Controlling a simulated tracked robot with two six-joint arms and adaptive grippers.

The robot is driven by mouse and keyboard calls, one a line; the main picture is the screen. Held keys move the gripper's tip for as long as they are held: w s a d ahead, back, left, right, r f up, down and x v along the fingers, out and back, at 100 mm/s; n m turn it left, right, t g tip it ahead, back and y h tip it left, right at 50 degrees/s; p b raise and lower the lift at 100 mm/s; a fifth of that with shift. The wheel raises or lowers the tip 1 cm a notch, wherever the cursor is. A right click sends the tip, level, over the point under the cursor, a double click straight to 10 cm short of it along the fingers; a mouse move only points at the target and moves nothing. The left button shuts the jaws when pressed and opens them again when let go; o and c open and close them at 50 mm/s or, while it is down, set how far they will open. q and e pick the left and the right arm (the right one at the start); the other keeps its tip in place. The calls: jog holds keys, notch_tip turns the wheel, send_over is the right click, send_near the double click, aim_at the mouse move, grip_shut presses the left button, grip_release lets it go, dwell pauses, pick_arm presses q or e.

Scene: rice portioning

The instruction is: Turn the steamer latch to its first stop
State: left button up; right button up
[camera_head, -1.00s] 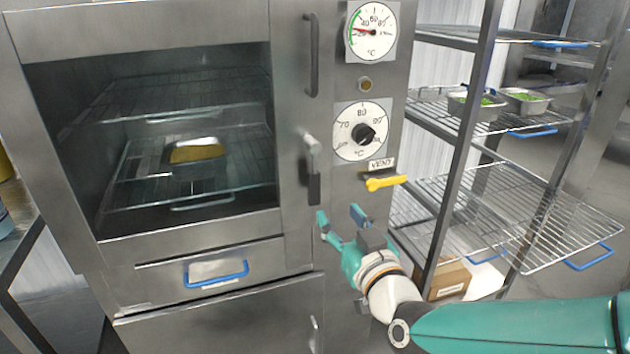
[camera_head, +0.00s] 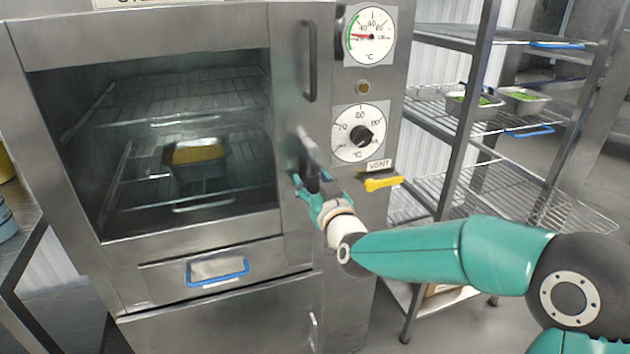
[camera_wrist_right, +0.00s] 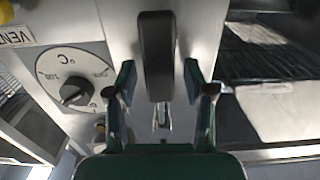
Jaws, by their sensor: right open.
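The steamer latch (camera_head: 308,143) is on the right edge of the steamer door, left of the temperature dial. Its light upper part shows in the head view, and my gripper partly covers its dark handle. In the right wrist view the dark latch handle (camera_wrist_right: 155,55) stands between my two teal fingers. My right gripper (camera_head: 311,180) is open around the handle, with a gap visible on each side; it also shows in the right wrist view (camera_wrist_right: 159,84). My left gripper is not in view. The steamer door (camera_head: 150,52) is closed, its window showing a tray of yellow food (camera_head: 198,153).
The dial (camera_head: 360,133) and the yellow vent lever (camera_head: 383,184) are close to the right of my gripper. A fixed vertical bar handle (camera_head: 311,62) is above the latch. A wire rack (camera_head: 473,120) stands at the right.

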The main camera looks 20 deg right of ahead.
grip_shut()
dwell(0.3)
